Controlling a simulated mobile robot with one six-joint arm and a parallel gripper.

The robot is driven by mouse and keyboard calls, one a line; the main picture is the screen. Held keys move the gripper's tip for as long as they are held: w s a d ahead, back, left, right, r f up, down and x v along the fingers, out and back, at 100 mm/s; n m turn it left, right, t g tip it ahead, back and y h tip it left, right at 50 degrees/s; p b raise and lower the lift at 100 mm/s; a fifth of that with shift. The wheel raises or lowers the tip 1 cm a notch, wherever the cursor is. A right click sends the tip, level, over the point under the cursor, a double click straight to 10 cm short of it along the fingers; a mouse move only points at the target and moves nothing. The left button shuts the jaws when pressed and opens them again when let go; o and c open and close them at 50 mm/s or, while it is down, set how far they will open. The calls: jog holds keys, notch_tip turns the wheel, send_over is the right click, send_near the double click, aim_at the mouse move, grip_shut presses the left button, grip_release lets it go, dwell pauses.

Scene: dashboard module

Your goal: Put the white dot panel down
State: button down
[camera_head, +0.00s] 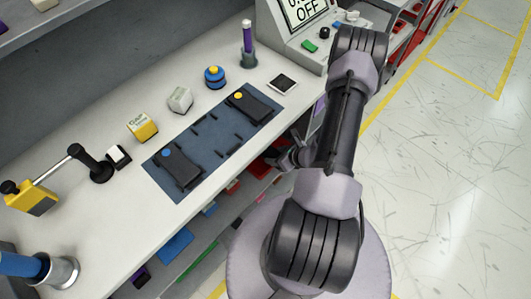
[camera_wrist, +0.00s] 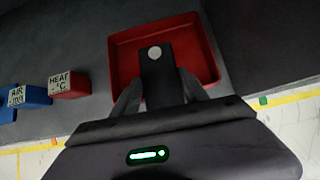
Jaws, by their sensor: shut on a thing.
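The white dot panel (camera_wrist: 157,78) is a dark slab with a round white dot near its far end. My gripper (camera_wrist: 160,92) is shut on its near part, with one finger on each side. In the wrist view the panel shows over a red tray (camera_wrist: 124,52); whether it touches the tray floor I cannot tell. In the head view my gripper (camera_head: 288,158) is low beside the bench's front edge, and the panel cannot be made out there.
On the bench, a blue mat (camera_head: 218,153) holds a yellow dot panel (camera_head: 255,108) and a blue dot panel (camera_head: 180,170), with a gap between. A red HEAT block (camera_wrist: 68,85) and blue AIR block (camera_wrist: 30,97) stand left of the tray. The bench edge is close to my arm.

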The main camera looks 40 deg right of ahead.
aim_at(269, 151)
jog(key=w+b, duration=0.1)
jog(key=w, duration=0.4)
jog(key=shift+a, duration=0.15)
notch_tip(269, 151, down, 4)
jog(key=b, duration=0.2)
jog(key=shift+w+b, duration=0.15)
jog(key=shift+b, duration=0.15)
jog(key=shift+r, duration=0.25)
jog(key=shift+f, duration=0.1)
jog(key=c, duration=0.6)
grip_release()
jog(key=shift+r+p, duration=0.3)
jog(key=p+v, duration=0.4)
jog(key=v, duration=0.7)
jog(key=shift+s+r+p, duration=0.15)
jog(key=shift+s+p, duration=0.2)
